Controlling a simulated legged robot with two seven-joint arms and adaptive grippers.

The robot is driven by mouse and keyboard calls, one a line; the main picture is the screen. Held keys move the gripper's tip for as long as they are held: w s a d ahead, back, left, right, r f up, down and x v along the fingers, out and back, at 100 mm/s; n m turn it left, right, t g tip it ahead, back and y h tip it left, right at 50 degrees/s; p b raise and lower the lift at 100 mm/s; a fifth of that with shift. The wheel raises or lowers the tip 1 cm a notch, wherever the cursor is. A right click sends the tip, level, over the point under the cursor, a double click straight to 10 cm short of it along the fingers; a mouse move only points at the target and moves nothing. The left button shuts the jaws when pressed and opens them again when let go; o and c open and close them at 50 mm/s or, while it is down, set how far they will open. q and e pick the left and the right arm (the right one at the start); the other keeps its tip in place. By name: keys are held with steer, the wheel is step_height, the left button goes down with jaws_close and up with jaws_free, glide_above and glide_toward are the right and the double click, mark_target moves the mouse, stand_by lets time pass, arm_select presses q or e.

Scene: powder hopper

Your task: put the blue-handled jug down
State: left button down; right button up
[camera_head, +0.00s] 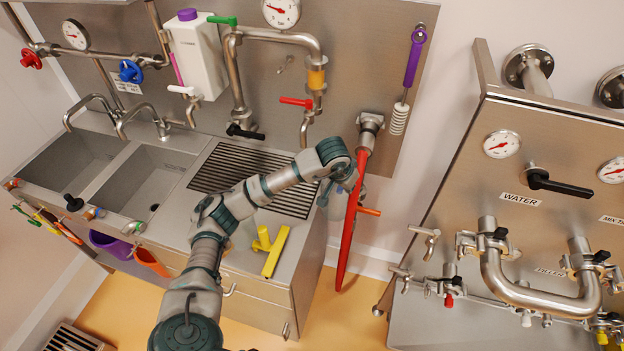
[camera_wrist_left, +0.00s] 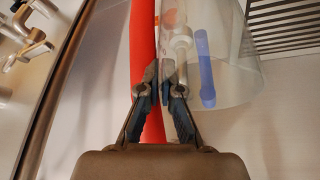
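The blue-handled jug (camera_wrist_left: 206,72) is clear and shows large in the left wrist view, just beyond my fingertips. Its blue handle is on the right side of it. My left gripper (camera_wrist_left: 161,78) has its fingertips close together, with the jug's clear left wall between them. In the head view my left gripper (camera_head: 326,190) hangs near the right end of the sink counter (camera_head: 180,222), beside the red hose. The jug is hard to make out there. My right gripper is not in view.
The red hose (camera_head: 347,225) hangs right beside my gripper. A slatted drain grate (camera_head: 225,170) lies in the counter, with a yellow scraper (camera_head: 276,252) in front. Two sink basins (camera_head: 150,185) are to the left. A steel machine with pipes (camera_head: 545,230) stands at right.

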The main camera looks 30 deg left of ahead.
arm_select(q)
steer(key=a, duration=1.1)
steer(key=shift+a+f+b, duration=0.2)
steer(key=shift+a+b, duration=0.15)
steer(key=shift+b, duration=0.05)
steer(key=c, duration=1.3)
jaws_free()
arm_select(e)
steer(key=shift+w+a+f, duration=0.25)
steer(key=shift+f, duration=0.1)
arm_select(q)
steer(key=shift+s+r, duration=0.1)
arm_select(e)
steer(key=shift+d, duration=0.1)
arm_select(q)
steer(key=v, duration=1.2)
steer(key=shift+b, duration=0.35)
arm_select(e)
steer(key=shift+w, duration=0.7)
